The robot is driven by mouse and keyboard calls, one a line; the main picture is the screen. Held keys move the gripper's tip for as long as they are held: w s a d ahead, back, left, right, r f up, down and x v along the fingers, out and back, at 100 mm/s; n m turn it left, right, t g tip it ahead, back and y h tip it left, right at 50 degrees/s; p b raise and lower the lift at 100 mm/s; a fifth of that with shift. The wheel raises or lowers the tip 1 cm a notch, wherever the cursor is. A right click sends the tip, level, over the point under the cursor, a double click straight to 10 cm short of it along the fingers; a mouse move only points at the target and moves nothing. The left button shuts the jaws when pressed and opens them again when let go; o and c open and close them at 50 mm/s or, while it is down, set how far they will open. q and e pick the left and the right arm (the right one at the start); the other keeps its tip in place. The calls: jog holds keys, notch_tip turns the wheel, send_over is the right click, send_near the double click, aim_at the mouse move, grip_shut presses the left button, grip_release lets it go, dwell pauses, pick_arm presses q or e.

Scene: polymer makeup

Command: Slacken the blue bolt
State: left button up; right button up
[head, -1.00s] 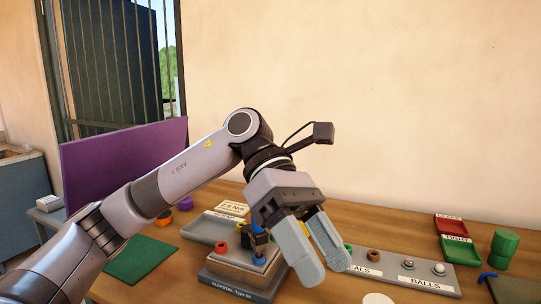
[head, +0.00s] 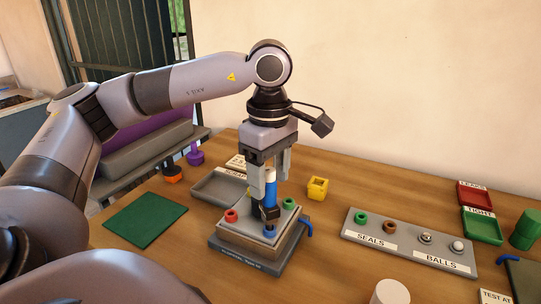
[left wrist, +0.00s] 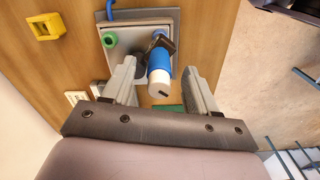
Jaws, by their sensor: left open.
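The grey fixture (head: 250,257) stands on the table. A small blue part (head: 269,232), which looks like the blue bolt, sits at its front beside a dark block (head: 270,214). A blue cylinder (head: 270,187) rises above the block; the left wrist view shows the blue cylinder (left wrist: 160,63) with a white, slotted end (left wrist: 159,84). My left gripper (head: 271,190) points down over the fixture, open, its fingers on either side of the cylinder. In the left wrist view my left gripper (left wrist: 160,85) shows gaps beside it. The cylinder partly hides the fixture. My right gripper is out of view.
Red (head: 231,215) and green (head: 289,203) rings sit on the fixture. A yellow block (head: 317,188) and a blue hooked tool (head: 306,228) are close by. A seals-and-balls tray (head: 355,232) stands right, a grey tray (head: 205,195) behind left. A green mat (head: 145,222) lies left.

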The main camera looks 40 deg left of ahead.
pick_arm(q)
jog(key=shift+f, duration=1.55)
jog(key=shift+c, duration=0.3)
grip_shut()
jog(key=shift+o, duration=0.3)
grip_release()
jog(key=shift+r, duration=0.1)
jog(key=shift+r, duration=3.5)
